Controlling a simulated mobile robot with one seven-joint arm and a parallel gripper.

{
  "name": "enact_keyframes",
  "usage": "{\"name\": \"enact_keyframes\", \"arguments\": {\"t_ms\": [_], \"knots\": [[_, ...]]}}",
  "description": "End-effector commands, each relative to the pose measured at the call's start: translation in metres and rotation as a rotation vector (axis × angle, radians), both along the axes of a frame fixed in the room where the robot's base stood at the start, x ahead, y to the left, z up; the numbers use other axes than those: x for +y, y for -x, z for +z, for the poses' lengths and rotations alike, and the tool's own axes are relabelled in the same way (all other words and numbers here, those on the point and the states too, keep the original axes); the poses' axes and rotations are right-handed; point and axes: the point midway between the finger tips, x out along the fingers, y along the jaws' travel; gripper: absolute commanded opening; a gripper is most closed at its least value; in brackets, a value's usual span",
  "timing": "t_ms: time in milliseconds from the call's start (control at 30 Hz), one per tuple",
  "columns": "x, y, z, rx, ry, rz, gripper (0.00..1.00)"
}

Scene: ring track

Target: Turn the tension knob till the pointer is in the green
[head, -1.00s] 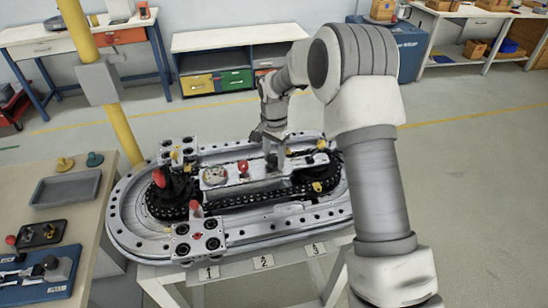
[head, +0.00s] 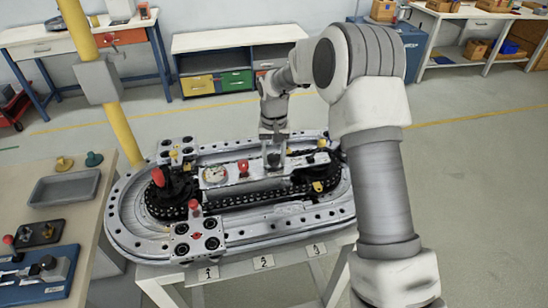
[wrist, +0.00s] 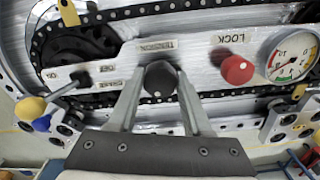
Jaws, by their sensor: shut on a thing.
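The tension knob (wrist: 160,80) is a dark round knob with a small white dot, below the TENSION label on the white plate in the wrist view. My gripper (wrist: 160,92) has its two fingers closed on either side of this knob. In the head view my gripper (head: 274,160) reaches down onto the plate and hides the knob. The round gauge (wrist: 289,53) has a white face with red and green marks, right of the knob in the wrist view. It also shows in the head view (head: 214,176). I cannot tell where its pointer stands.
A red LOCK knob (wrist: 237,70) stands between the tension knob and the gauge. The ring track (head: 125,225) surrounds the plate and chain. A yellow post (head: 104,95) rises at the back left.

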Motion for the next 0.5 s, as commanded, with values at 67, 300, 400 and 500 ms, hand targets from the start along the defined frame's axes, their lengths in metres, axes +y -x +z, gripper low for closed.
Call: {"name": "enact_keyframes", "arguments": {"t_ms": [67, 300, 400, 500], "knots": [[0.0002, -0.0005, 0.0009, -0.001, -0.001, 0.073, 0.00], [0.0008, -0.0004, 0.0011, -0.001, 0.000, 0.281, 0.00], [0.0009, -0.0004, 0.0012, -0.001, 0.000, 0.353, 0.00], [0.0007, -0.0004, 0.0012, -0.001, 0.000, 0.414, 0.00]]}}
